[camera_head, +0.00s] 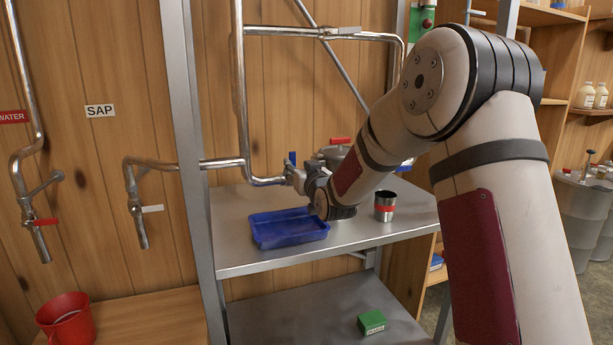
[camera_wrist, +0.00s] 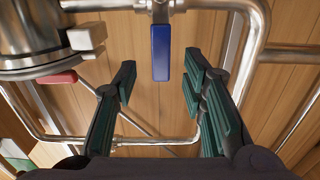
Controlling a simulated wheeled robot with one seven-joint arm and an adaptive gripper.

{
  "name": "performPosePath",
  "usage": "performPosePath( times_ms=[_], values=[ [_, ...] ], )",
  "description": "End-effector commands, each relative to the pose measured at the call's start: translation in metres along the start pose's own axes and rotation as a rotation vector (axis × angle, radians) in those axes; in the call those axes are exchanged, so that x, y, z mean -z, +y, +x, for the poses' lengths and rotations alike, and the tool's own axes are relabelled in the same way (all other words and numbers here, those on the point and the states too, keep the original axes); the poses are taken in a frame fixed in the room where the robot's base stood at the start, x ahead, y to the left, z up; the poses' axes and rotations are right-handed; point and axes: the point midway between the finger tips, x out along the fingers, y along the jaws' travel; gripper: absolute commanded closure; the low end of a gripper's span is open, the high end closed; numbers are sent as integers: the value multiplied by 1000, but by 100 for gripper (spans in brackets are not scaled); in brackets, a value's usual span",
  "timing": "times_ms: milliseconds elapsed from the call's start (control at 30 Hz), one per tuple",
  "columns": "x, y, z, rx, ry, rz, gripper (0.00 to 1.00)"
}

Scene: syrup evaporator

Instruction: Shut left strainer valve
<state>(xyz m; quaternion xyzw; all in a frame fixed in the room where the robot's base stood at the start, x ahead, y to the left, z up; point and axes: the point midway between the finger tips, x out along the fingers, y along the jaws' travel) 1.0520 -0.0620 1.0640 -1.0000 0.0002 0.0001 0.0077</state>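A blue valve handle (camera_head: 292,158) stands upright on the pipe just left of the metal strainer pot (camera_head: 334,154). In the wrist view the blue handle (camera_wrist: 160,52) points down from the pipe fitting at the top edge, crosswise to the pipe. My gripper (camera_head: 298,177) is beside the handle in the head view, its fingers small and partly hidden. In the wrist view my gripper (camera_wrist: 158,76) is open, with green-padded fingers. The handle appears between the fingertips, with a gap on both sides; its depth relative to them is unclear. The strainer pot (camera_wrist: 38,38) also shows at upper left.
A blue tray (camera_head: 288,229) and a metal cup with a red band (camera_head: 384,207) stand on the metal shelf (camera_head: 350,236) below my arm. A steel post (camera_head: 190,140) and pipes (camera_head: 242,95) are close on the left. A green box (camera_head: 372,321) lies on the lower shelf.

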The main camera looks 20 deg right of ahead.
Motion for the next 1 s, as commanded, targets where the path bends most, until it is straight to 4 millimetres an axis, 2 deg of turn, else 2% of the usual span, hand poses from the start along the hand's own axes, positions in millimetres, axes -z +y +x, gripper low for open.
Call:
performPosePath(
  times_ms=[33,200,400,600,1000],
  values=[
    [1,0,-12,0,-1,-1,62],
    [1,0,-47,-1,0,-1,62],
    [0,1,-75,-2,-1,0,62],
    [-1,1,-86,-2,-1,2,62],
    [0,1,-86,-1,-1,1,62]
  ],
)
